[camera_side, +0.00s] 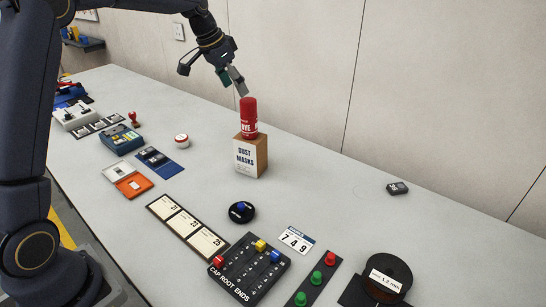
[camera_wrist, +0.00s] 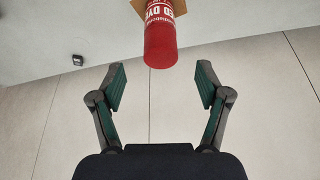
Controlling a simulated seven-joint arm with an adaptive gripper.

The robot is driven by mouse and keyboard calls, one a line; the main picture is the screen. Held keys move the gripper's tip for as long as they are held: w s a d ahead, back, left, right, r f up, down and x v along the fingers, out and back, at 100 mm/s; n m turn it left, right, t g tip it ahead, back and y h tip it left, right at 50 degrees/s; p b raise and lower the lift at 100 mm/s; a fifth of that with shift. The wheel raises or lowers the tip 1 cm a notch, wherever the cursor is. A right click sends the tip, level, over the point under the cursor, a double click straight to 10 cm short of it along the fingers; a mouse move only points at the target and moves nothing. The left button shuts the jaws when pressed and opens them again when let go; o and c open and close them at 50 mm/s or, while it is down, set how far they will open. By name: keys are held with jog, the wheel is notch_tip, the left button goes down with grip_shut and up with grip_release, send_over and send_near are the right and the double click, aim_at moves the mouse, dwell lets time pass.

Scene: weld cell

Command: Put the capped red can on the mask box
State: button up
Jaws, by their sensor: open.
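The capped red can (camera_side: 249,119) stands upright on top of the mask box (camera_side: 250,158), a brown carton with a white "DUST MASKS" label. In the wrist view the red can (camera_wrist: 160,38) shows at the top centre, with a small brown part of the mask box (camera_wrist: 138,5) behind it. My gripper (camera_side: 238,92) is above the can in the side view, tilted, its fingers apart from the can. In the wrist view my gripper (camera_wrist: 161,88) is open and empty, with the can beyond the fingertips. The far side of the box is hidden.
A round white and red item (camera_side: 182,140) sits left of the box. A black puck with a blue knob (camera_side: 240,211) and a switch board (camera_side: 250,268) lie in front. A small dark block (camera_side: 397,188) lies at right. The wall stands close behind the bench.

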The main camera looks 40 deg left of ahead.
jog(key=s+d+r+n+y, duration=0.1)
jog(key=s+d+r, duration=0.2)
jog(key=s, duration=0.4)
jog(key=s+d+r, duration=0.3)
jog(key=s+d, duration=0.1)
jog(key=s, duration=0.3)
jog(key=s+d+f+n, duration=0.1)
jog(key=s+f, duration=0.2)
jog(key=s, duration=0.6)
jog(key=s+d+f+t, duration=0.1)
jog(key=s+d+f, duration=0.1)
jog(key=s, duration=0.8)
jog(key=shift+f+n, duration=0.4)
